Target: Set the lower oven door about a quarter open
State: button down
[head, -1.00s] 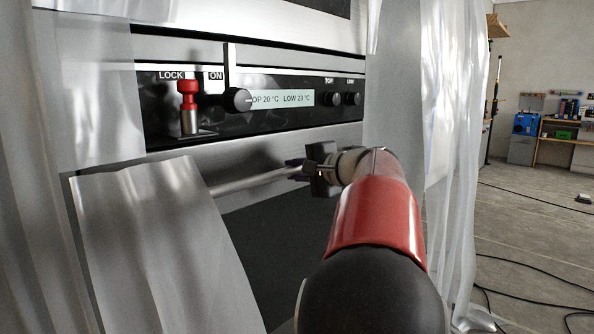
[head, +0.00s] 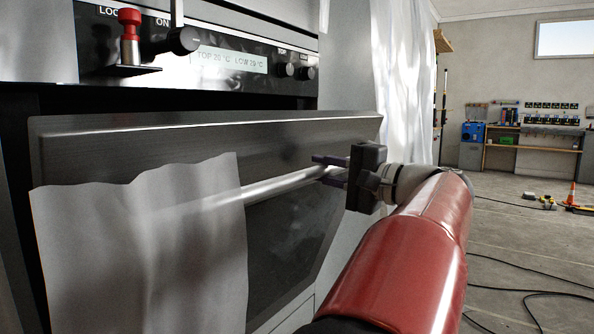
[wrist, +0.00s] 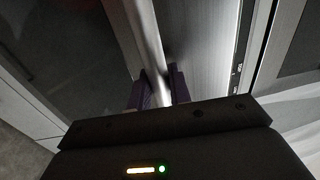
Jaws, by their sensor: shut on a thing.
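The lower oven door (head: 290,235) is tilted outward at the top, with a dark gap between its top edge and the control panel. Its bar handle (head: 270,188) runs across the door's upper part. My gripper (head: 330,171) is shut on the handle near its right end. In the wrist view the two purple fingers (wrist: 157,88) sit on either side of the handle (wrist: 150,45). A grey cloth (head: 145,250) hangs over the left part of the handle and hides that part of the door.
The control panel (head: 230,55) above has a lever with a red knob (head: 130,35) and black dials. Translucent sheeting (head: 408,70) hangs to the right. Cables (head: 520,290) lie on the open floor at right, with a workbench behind.

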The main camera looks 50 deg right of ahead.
jog(key=shift+s+d+f, duration=0.1)
jog(key=shift+s+f, duration=0.45)
jog(key=shift+s, duration=0.15)
jog(key=c, duration=1.3)
grip_release()
jog(key=shift+c, duration=0.2)
jog(key=shift+r, duration=0.1)
jog(key=s, duration=0.7)
jog(key=shift+s+d+f+p, duration=0.25)
jog(key=shift+s+d+p, duration=0.05)
jog(key=shift+s, duration=0.05)
